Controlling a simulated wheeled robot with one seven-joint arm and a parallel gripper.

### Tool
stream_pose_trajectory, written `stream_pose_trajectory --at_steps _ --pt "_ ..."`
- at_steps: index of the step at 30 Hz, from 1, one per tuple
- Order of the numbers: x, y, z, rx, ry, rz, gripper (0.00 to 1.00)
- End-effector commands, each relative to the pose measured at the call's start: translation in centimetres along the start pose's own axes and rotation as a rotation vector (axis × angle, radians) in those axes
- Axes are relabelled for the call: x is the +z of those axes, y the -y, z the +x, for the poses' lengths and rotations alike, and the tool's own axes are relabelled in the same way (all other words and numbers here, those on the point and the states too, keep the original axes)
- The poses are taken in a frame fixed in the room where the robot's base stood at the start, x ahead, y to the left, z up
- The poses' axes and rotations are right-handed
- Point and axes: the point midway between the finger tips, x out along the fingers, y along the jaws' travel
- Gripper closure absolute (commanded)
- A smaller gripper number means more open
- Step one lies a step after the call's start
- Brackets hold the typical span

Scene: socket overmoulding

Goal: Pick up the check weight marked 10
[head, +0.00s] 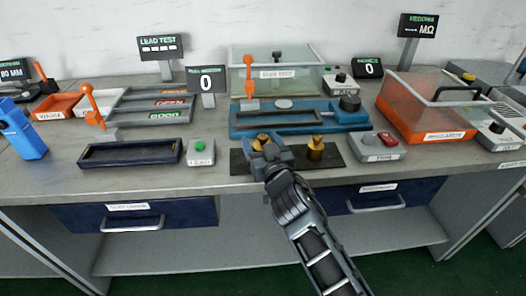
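Two brass check weights stand on a dark mat (237,166) near the front of the bench. The left weight (263,137) is partly hidden by my gripper (265,147), with its brass top showing at the fingers. The right weight (316,149) stands upright and clear, just right of my gripper. The markings on both are too small to read, so I cannot tell which is the 10. My gripper is at the left weight, but I cannot tell whether its fingers are closed on it.
A blue fixture (240,120) with an orange lever lies behind the mat. A green-button box (201,152) and dark tray (130,152) stand left; a red-switch box (375,146) stands right. An orange-based clear enclosure (425,113) is farther right. Drawers (136,217) sit below the bench edge.

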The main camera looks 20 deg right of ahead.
Motion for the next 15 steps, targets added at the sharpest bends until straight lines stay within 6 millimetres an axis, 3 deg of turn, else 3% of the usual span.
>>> stream_pose_trajectory --at_steps 2,15 --pt "0.0 0.0 -0.01 0.0 0.0 0.0 0.38" --pt "0.0 0.01 -0.03 0.0 0.0 0.0 0.8"
